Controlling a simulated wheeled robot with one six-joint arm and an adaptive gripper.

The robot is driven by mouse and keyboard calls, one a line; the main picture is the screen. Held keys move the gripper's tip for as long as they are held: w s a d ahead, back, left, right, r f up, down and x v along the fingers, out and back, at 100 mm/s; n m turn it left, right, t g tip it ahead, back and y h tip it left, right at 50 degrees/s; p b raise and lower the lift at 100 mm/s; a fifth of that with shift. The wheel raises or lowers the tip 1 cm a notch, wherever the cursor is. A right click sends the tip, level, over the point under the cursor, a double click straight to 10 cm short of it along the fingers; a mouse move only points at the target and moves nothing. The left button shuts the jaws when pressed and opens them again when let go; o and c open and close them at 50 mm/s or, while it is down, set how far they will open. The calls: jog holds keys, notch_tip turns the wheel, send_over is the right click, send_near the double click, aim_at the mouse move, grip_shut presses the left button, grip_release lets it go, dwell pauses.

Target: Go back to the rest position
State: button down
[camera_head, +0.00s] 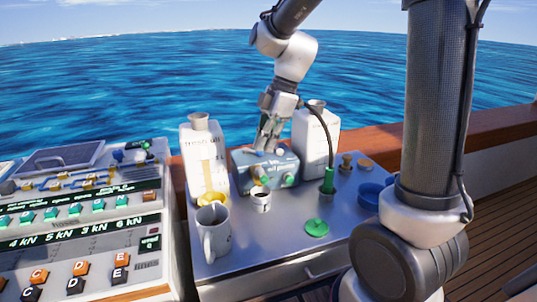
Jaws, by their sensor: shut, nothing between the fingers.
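My gripper (268,136) hangs from my arm in the upper middle of the head view, fingers pointing down. It is shut with nothing between its fingers. It is in front of or above a blue-grey box (240,174) with small knobs on the metal worktop (270,235). I cannot tell whether the fingertips touch the box. A white bottle (203,160) with a yellow stripe stands to its left, and another white bottle (318,145) to its right.
A white mug (214,238), a small cup (260,200), a green cap (317,227) and a green fitting with a black hose (327,182) are on the worktop. A blue round container (369,196) is at the right. A control panel (80,230) stands left. Open space lies above the worktop.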

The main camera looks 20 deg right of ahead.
jog(key=shift+r, duration=0.15)
dwell(0.3)
jog(key=s+d+r+m+t+h, duration=0.2)
jog(key=s+d+r+m, duration=0.1)
jog(key=s+d+m, duration=0.5)
jog(key=s+d+r+m+t+h, duration=0.2)
jog(key=s+d+r+m, duration=0.1)
jog(key=s+d+m, duration=0.4)
jog(key=s+m, duration=0.3)
jog(key=s, duration=0.1)
jog(key=shift+s+d+r+m+t, duration=0.15)
jog(key=shift+d+m+t, duration=0.15)
jog(key=shift+d+m, duration=0.1)
jog(key=shift+a, duration=0.1)
